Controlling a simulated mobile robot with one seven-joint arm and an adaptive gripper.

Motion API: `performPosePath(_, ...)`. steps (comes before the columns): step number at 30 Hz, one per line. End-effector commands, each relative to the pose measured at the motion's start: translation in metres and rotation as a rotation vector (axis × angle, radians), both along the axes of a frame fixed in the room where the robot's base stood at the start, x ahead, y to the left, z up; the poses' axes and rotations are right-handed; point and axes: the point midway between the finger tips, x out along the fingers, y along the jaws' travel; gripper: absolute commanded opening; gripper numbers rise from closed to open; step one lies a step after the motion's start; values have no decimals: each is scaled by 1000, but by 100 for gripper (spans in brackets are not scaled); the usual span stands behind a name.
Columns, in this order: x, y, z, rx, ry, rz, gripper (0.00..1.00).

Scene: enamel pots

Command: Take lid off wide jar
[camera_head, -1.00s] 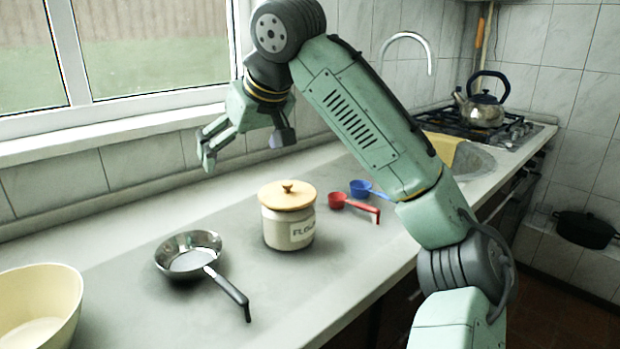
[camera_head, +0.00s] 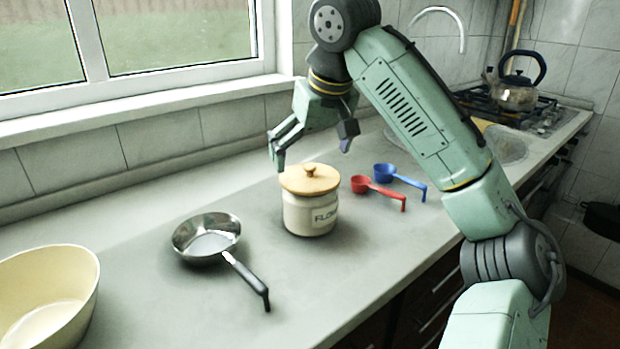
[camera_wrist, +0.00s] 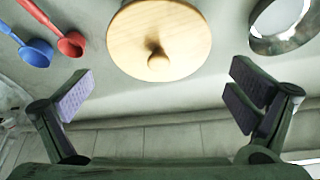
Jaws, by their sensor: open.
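The wide jar (camera_head: 308,216) is cream with a "FLOUR" label and stands upright on the counter. Its round wooden lid (camera_head: 293,184) sits on top, with a small knob (camera_head: 310,170) at the centre. In the wrist view the lid (camera_wrist: 185,30) is at the top centre, and its knob (camera_wrist: 158,64) points towards the camera. My gripper (camera_head: 312,156) is above and slightly behind the jar, with its fingers spread wide and nothing between them. In the wrist view my gripper (camera_wrist: 160,98) is open, its fingertips below the lid in the picture and apart from it.
A steel pan (camera_head: 207,238) stands left of the jar, its black handle pointing to the front. A red scoop (camera_head: 378,190) and a blue scoop (camera_head: 400,178) lie to the right. A cream bowl (camera_head: 85,290) is at the far left. The window wall is behind.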

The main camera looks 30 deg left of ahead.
Motion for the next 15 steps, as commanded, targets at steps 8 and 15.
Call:
performPosePath(8,7,10,-33,-1,1,-1,100)
performPosePath(15,7,11,-33,0,0,0,96)
